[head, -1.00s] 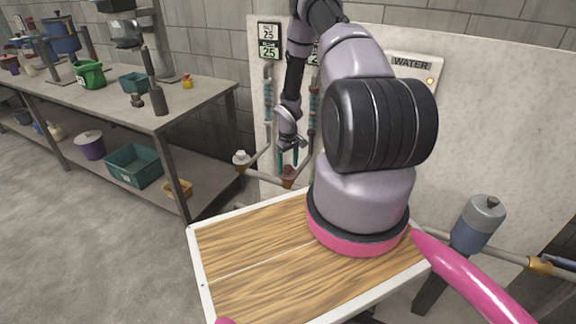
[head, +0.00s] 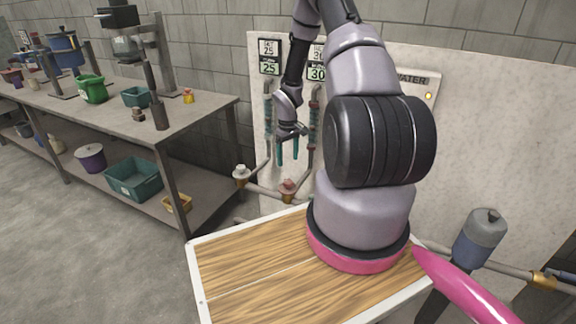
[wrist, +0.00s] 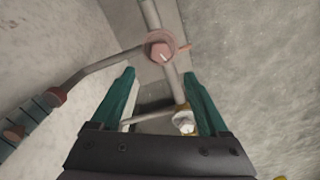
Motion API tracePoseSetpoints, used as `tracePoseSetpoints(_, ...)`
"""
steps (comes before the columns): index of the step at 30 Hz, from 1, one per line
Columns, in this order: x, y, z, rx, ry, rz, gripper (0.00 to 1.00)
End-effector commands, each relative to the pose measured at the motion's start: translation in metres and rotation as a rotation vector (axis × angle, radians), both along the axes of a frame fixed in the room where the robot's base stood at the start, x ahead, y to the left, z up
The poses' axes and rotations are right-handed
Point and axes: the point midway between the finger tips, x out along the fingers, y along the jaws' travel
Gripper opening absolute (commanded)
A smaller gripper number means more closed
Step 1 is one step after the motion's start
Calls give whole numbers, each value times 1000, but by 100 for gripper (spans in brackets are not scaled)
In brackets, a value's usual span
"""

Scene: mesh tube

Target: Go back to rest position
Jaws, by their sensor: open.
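My gripper (head: 288,151) hangs in front of the white wall panel in the head view, its two teal fingers pointing down. In the wrist view my gripper (wrist: 158,95) has its fingers spread apart with nothing held between them. Beyond the fingers is a red valve knob (wrist: 160,50) on a grey pipe, and a white valve knob (wrist: 184,122) shows nearer the gripper. In the head view the red knob (head: 288,188) is below the fingertips and the white knob (head: 241,175) is to their left; both look apart from the fingers.
A metal workbench (head: 190,112) with tools and containers stands at the left, a teal bin (head: 134,180) on its lower shelf. A white panel (head: 480,140) with a WATER box (head: 412,92) fills the back. A grey-blue canister (head: 480,238) stands at the right. The floor at left is clear.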

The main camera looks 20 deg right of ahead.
Motion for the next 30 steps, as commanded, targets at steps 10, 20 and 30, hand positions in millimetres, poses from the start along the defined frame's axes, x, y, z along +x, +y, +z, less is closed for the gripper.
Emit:
tracePoseSetpoints(10,0,0,2,0,0,0,78)
tracePoseSetpoints(20,5,0,29,-15,-20,-15,78)
tracePoseSetpoints(30,-2,20,204,-69,-152,-162,78)
